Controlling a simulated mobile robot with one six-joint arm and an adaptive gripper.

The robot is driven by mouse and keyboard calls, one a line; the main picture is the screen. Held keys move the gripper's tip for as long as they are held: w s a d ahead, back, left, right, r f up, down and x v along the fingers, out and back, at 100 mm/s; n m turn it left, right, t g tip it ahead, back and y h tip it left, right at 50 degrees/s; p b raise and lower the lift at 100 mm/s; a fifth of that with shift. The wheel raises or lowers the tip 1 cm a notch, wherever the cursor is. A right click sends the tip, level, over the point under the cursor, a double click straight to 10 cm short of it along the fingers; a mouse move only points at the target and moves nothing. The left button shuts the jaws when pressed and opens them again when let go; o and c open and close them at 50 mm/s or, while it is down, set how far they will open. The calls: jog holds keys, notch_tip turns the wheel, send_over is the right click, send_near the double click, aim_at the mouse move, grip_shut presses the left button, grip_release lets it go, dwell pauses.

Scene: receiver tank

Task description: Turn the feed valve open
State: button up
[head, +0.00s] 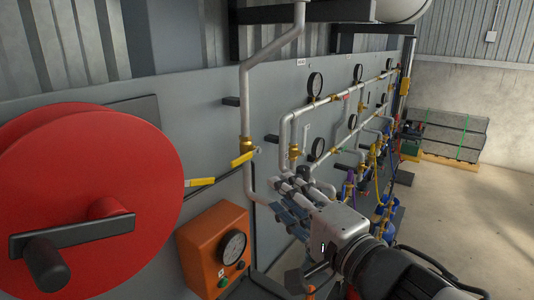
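A brass valve (246,144) sits on a vertical grey pipe left of centre in the head view. A yellow lever (243,158) lies at it, slanting down to the left. No readable label tells me whether this is the feed valve. My gripper (276,198) is below and to the right of this valve, pointing left towards the panel. Its fingers look spread apart, with nothing seen between them. It appears clear of the lever, though depth is hard to judge. Another brass valve (294,151) is on a pipe just above my gripper.
A large red reel (90,180) with a dark crank fills the left. An orange box with a gauge (215,250) stands below the yellow lever. Several gauges and pipes line the grey panel (200,110). Open floor (480,220) lies to the right.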

jog(key=p, duration=0.7)
send_near(242, 161)
jog(key=b+x, duration=0.2)
jog(key=x, duration=0.8)
jog(key=shift+w+a, duration=0.15)
grip_shut()
